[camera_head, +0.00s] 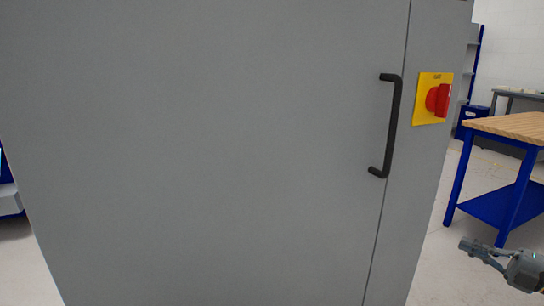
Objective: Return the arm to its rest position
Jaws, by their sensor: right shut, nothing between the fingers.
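My right gripper (483,251) shows at the lower right of the head view, with its arm coming in from the right edge. It is shut and empty, in front of the floor and to the right of the grey cabinet (220,150). It is apart from the cabinet in the picture. My left gripper is not in view.
The grey cabinet fills most of the view; its door is shut, with a black handle (393,125) and a red switch (438,100) on a yellow plate. A workbench (515,126) with a wooden top and blue legs stands at the right. Floor shows between them.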

